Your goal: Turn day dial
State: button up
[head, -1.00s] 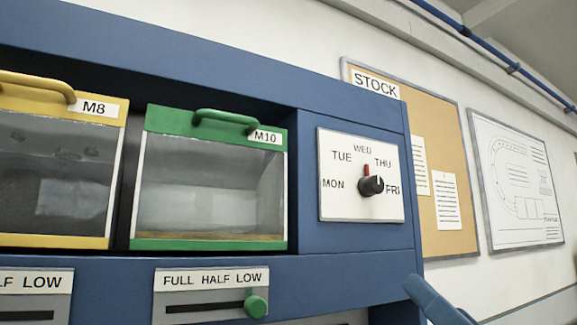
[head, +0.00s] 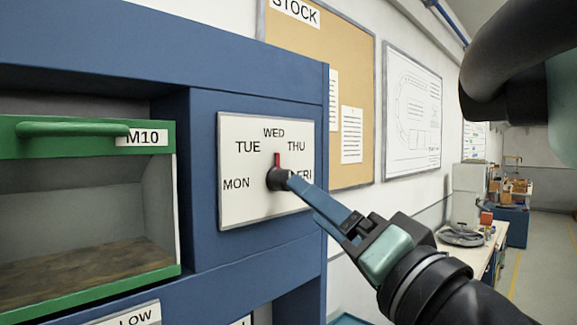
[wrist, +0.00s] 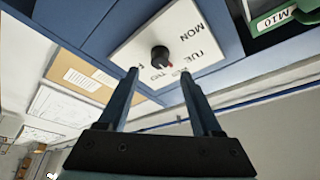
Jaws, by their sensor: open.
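The day dial is a black knob (head: 277,179) with a red pointer on a white plate (head: 240,205) marked MON to FRI. The red pointer stands nearly straight up, towards WED. My gripper (head: 291,182) reaches in from the lower right, its tips at the knob's right side and covering part of the FRI label. In the wrist view the two blue fingers (wrist: 160,72) are open and apart, with the knob (wrist: 159,54) seen between and just beyond their tips. I cannot tell whether they touch it.
The plate sits on a blue cabinet (head: 265,245). A green-framed M10 bin (head: 75,148) is to its left. A cork board (head: 350,80) and a whiteboard (head: 412,110) hang on the wall at right. A bench with items stands far right.

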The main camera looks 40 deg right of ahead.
aim_at(282, 180)
jog(key=p+x, duration=0.2)
jog(key=x, duration=0.4)
jog(key=shift+w+p, duration=0.35)
grip_shut()
